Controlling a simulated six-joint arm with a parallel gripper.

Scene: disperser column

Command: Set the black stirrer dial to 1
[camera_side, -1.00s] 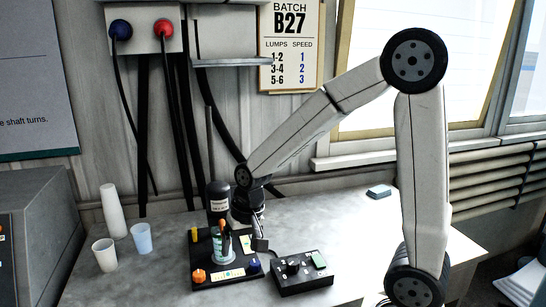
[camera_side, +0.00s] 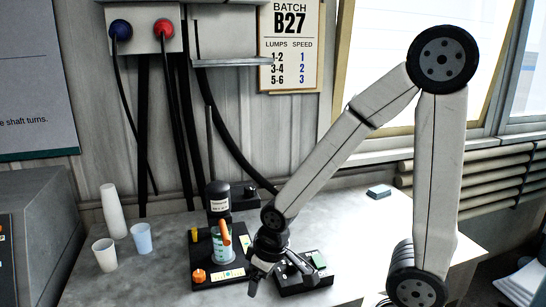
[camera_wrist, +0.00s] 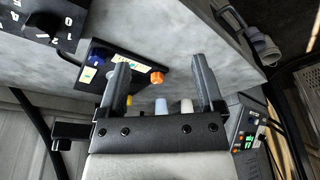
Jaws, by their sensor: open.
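The black stirrer dial (camera_wrist: 40,22) sits on a black control box with white numbers, at the upper left in the wrist view. A 0 and a 1 are legible beside it; its pointer setting is unclear. In the side view the control box (camera_side: 305,282) stands right of the stirrer base, and my gripper covers the dial there. My gripper (camera_side: 277,275) is just left of and over the box's near left part. In the wrist view my gripper (camera_wrist: 163,78) is open, its two fingers apart with nothing between them, and the dial lies off to their left.
The black stirrer base (camera_side: 202,265) holds a beaker (camera_side: 222,248) with an orange item, beside my gripper. An orange knob (camera_side: 199,276) is at its front. White cups (camera_side: 104,254) stand left. A wall card (camera_side: 290,50) pairs lumps with speeds. Table behind the box is clear.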

